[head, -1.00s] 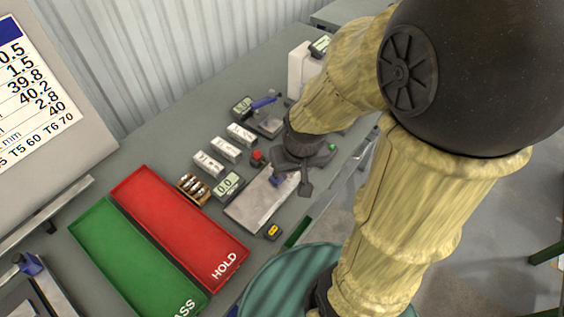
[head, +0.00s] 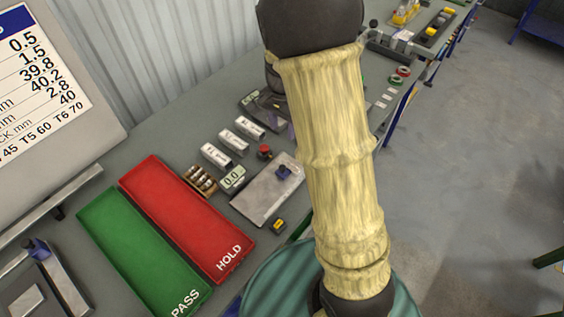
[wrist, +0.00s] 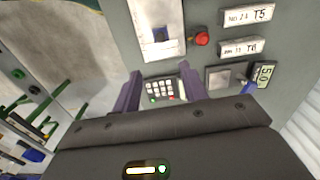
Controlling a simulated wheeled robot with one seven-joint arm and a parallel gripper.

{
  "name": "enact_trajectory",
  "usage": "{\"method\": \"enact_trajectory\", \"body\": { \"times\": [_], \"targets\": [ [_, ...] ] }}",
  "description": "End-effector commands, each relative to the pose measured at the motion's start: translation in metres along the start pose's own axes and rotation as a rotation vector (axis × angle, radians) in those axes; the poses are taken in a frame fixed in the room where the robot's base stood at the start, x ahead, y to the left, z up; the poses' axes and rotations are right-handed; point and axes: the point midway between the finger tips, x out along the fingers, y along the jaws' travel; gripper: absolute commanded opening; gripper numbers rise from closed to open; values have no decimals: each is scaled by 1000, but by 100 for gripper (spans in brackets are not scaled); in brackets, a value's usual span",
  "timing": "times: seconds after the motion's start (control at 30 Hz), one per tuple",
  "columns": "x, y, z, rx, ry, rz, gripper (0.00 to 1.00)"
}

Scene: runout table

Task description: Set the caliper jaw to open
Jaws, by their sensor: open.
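In the wrist view, my gripper (wrist: 160,70) is open, its two purple fingers apart with nothing between them. A dark keypad unit (wrist: 163,88) with light keys shows beyond and between the fingers. To the right is a grey plate (wrist: 217,77) with a blue lever (wrist: 246,81) and a small display (wrist: 264,74) that seems to read 5.0. This looks like the caliper station; its jaw is too small to judge. In the head view, my arm covers most of this area.
A red knob (wrist: 201,39) stands close to the right finger in the wrist view.

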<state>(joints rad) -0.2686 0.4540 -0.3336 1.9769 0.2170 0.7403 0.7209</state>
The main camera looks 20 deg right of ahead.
Motion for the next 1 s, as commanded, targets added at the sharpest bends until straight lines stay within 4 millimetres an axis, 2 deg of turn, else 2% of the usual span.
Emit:
{"method": "enact_trajectory", "body": {
  "times": [0.37, 0.53, 0.67, 1.0],
  "targets": [
    [1, -4, -2, 29, -2, 5, 43],
    [11, -3, -2, 30, -4, 7, 43],
    [28, -3, -2, 28, -4, 8, 43],
    [87, -2, -2, 29, -5, 9, 43]
  ]
}}
